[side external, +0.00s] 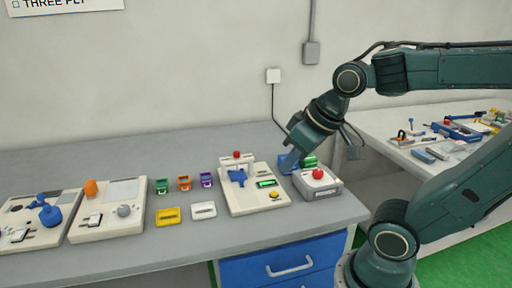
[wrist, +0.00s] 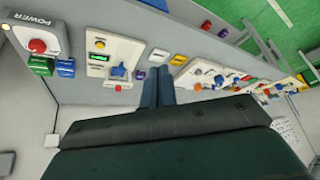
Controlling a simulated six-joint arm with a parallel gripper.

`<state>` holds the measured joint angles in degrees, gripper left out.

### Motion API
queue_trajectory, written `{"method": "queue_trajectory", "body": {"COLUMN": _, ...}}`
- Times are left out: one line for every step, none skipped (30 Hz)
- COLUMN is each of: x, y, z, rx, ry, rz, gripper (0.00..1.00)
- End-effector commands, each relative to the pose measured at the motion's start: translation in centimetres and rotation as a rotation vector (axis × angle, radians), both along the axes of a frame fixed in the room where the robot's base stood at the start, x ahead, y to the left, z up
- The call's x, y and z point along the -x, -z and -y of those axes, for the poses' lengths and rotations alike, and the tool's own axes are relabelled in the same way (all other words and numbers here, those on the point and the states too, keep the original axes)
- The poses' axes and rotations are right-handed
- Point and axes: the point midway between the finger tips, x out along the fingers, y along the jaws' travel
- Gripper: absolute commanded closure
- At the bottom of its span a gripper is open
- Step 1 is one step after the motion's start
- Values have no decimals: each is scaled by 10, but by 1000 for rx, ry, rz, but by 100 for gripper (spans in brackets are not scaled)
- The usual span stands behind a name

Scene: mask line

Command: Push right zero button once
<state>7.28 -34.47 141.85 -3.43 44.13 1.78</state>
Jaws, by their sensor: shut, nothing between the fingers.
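A yellow button (side external: 275,194) sits on the front of the right beige station (side external: 243,207), near a small green display (side external: 267,183). In the wrist view the yellow button (wrist: 100,44) shows left of the fingers. I cannot read a zero label on it. The station also carries a blue part (side external: 237,175) and a red knob (side external: 236,154). My gripper (side external: 294,160) is shut and empty, pointing down behind and right of that station, apart from the button. In the wrist view its fingers (wrist: 158,72) lie together.
A grey POWER box (side external: 318,186) with a red button stands right of the station, close to the gripper. Green (side external: 310,161) and blue blocks are behind it. Small coloured parts (side external: 183,184) and two more stations (side external: 113,222) lie left. Bare table lies in front.

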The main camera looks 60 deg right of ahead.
Motion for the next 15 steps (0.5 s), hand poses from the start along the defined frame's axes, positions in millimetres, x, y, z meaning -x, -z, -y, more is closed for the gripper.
{"method": "queue_trajectory", "body": {"x": -8, "y": 3, "z": 5, "rx": -9, "ry": 24, "rz": -4, "gripper": 100}}
{"method": "queue_trajectory", "body": {"x": -12, "y": 5, "z": 8, "rx": -14, "ry": 37, "rz": -4, "gripper": 100}}
{"method": "queue_trajectory", "body": {"x": -18, "y": 7, "z": 12, "rx": -21, "ry": 53, "rz": -1, "gripper": 100}}
{"method": "queue_trajectory", "body": {"x": -23, "y": 8, "z": 14, "rx": -26, "ry": 65, "rz": 0, "gripper": 100}}
{"method": "queue_trajectory", "body": {"x": -27, "y": 10, "z": 17, "rx": -32, "ry": 77, "rz": 3, "gripper": 100}}
{"method": "queue_trajectory", "body": {"x": -33, "y": 12, "z": 22, "rx": -40, "ry": 95, "rz": 5, "gripper": 100}}
{"method": "queue_trajectory", "body": {"x": -38, "y": 14, "z": 25, "rx": -47, "ry": 108, "rz": 7, "gripper": 100}}
{"method": "queue_trajectory", "body": {"x": -42, "y": 16, "z": 28, "rx": -54, "ry": 121, "rz": 7, "gripper": 100}}
{"method": "queue_trajectory", "body": {"x": -47, "y": 19, "z": 33, "rx": -62, "ry": 138, "rz": 11, "gripper": 100}}
{"method": "queue_trajectory", "body": {"x": -51, "y": 21, "z": 37, "rx": -69, "ry": 151, "rz": 12, "gripper": 100}}
{"method": "queue_trajectory", "body": {"x": -55, "y": 23, "z": 40, "rx": -76, "ry": 165, "rz": 15, "gripper": 100}}
{"method": "queue_trajectory", "body": {"x": -60, "y": 26, "z": 45, "rx": -85, "ry": 181, "rz": 18, "gripper": 100}}
{"method": "queue_trajectory", "body": {"x": -64, "y": 28, "z": 50, "rx": -92, "ry": 196, "rz": 20, "gripper": 100}}
{"method": "queue_trajectory", "body": {"x": -67, "y": 30, "z": 54, "rx": -99, "ry": 210, "rz": 24, "gripper": 100}}
{"method": "queue_trajectory", "body": {"x": -72, "y": 34, "z": 59, "rx": -110, "ry": 229, "rz": 27, "gripper": 100}}
